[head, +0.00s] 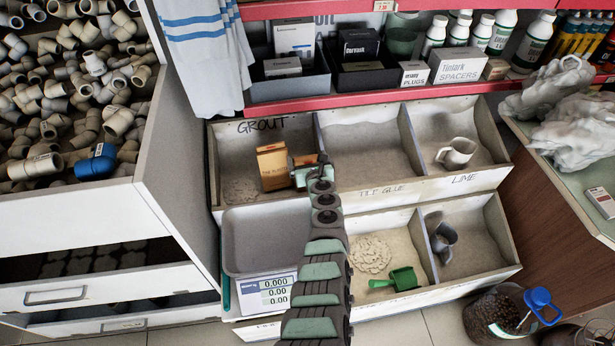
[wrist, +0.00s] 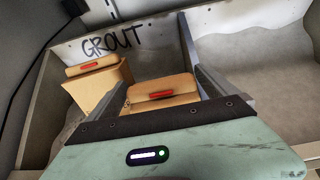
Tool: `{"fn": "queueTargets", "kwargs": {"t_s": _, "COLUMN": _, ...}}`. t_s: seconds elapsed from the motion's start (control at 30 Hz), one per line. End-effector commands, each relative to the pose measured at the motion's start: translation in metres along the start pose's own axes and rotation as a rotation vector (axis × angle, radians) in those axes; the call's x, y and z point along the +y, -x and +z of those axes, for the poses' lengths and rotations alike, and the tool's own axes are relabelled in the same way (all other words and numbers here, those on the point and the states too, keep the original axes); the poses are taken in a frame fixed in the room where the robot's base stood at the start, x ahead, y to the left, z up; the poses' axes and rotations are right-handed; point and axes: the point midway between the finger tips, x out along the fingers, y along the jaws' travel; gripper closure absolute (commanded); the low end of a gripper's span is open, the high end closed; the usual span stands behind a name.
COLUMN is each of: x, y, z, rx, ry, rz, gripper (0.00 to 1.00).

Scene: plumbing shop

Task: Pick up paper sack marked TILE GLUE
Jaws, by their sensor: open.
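Two tan paper sacks stand in the compartment marked GROUT. The left sack (head: 272,168) shows small print in the head view that looks like "PLASTER"; it also shows in the wrist view (wrist: 98,84). The other sack (wrist: 165,87), with a red strip on its folded top, is between the fingers of my gripper (wrist: 156,55) in the wrist view. In the head view my gripper (head: 305,172) covers most of this sack, and its print is hidden. My gripper is open around it. I cannot tell whether the fingers touch it.
The GROUT compartment's divider (head: 322,140) is close on the right. A scale with a grey pan (head: 248,240) stands in front. Jugs (head: 457,153) and a green scoop (head: 398,281) lie in other compartments. A red-edged shelf (head: 420,96) with boxes and bottles is behind.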

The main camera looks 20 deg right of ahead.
Motion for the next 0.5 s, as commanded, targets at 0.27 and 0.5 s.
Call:
{"fn": "queueTargets", "kwargs": {"t_s": 0.27, "x": -0.0007, "y": -0.0009, "z": 0.0007, "rx": 0.000, "ry": 0.000, "rz": -0.001, "gripper": 0.04}}
{"fn": "queueTargets", "kwargs": {"t_s": 0.5, "x": -0.0005, "y": -0.0009, "z": 0.0004, "rx": 0.001, "ry": 0.000, "rz": -0.001, "gripper": 0.23}}
